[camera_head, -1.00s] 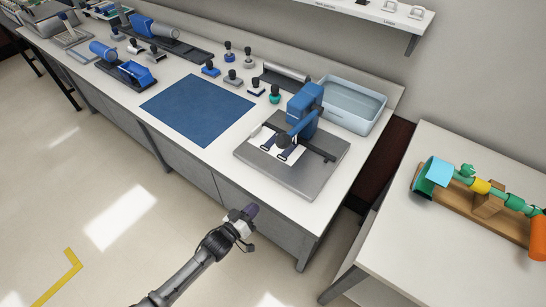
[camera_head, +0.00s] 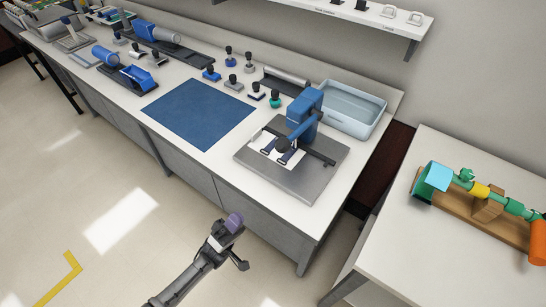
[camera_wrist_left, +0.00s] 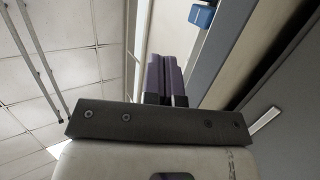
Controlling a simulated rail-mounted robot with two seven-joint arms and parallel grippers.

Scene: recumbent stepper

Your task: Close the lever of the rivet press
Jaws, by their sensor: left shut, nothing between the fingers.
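The rivet press (camera_head: 303,113) is blue with a grey metal base plate (camera_head: 308,182) and stands on the white bench near its right end. Its blue lever arm with a dark round knob (camera_head: 282,144) reaches forward and left over the base. White pieces with dark straps lie under the knob. My left gripper (camera_head: 235,222) is in front of the bench, below and apart from the press. Its purple fingers are together and empty; they also show in the left wrist view (camera_wrist_left: 165,76). My right gripper is in neither view.
A blue mat (camera_head: 198,113) lies left of the press, with several stamp-like tools behind it. A clear bluish bin (camera_head: 352,110) stands behind the press at right. A second table (camera_head: 440,240) at right holds a colourful pipe assembly. The floor in front is clear.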

